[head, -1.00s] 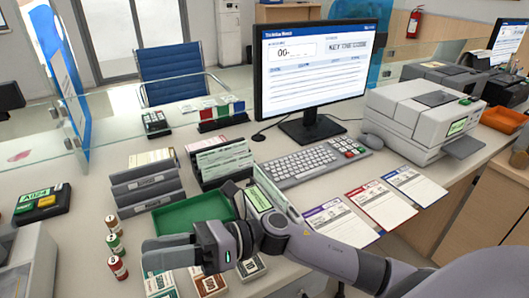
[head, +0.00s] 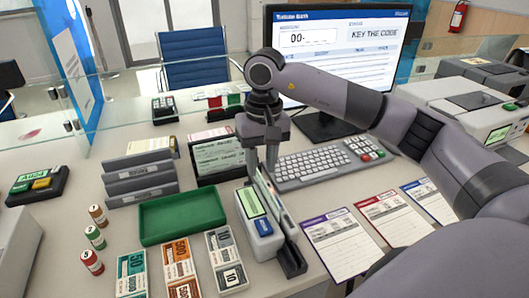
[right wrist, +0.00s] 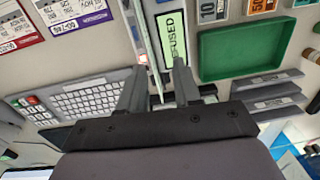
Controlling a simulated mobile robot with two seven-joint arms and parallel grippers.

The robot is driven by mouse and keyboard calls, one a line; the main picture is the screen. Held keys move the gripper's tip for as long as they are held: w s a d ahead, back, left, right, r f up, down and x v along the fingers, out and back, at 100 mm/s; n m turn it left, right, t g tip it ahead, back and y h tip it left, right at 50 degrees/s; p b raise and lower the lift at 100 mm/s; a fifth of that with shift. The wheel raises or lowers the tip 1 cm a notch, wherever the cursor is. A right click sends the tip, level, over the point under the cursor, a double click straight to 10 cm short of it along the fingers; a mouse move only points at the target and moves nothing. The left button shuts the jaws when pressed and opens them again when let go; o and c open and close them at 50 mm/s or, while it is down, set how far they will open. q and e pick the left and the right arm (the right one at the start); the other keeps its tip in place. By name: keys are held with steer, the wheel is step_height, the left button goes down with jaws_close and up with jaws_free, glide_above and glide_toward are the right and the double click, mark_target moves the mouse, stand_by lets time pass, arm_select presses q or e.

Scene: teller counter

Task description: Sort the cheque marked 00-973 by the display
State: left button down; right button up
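A thin cheque (head: 268,200) stands edge-on in the slot of the small white reader (head: 262,238); its number cannot be read. The reader's green display (right wrist: 172,38) ends in "USED" in the right wrist view, its start hidden. My right gripper (head: 262,165) points down above the reader. In the right wrist view its fingertips (right wrist: 160,75) are apart, either side of the cheque's edge (right wrist: 149,45). The monitor display (head: 337,45) shows "00-" and "KEY THE CODE". My left gripper is out of view.
The keyboard (head: 312,165) lies behind the reader. Code cards with purple (head: 338,243), red (head: 390,220) and blue (head: 432,202) headings lie right. A green tray (head: 192,217) and grey file rack (head: 140,178) stand left. Banknote stacks (head: 180,265) lie in front.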

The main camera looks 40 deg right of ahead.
mark_target(265, 183)
steer(key=shift+w+d+r+h, duration=0.15)
steer(key=shift+d+r+h, duration=0.15)
steer(key=shift+d, duration=0.3)
steer(key=shift+f, duration=3.55)
jaws_close()
steer(key=shift+r+p, duration=0.2)
steer(key=shift+p, duration=0.15)
step_height(265, 183, up, 11)
steer(key=p, duration=0.7)
steer(key=shift+r, duration=0.1)
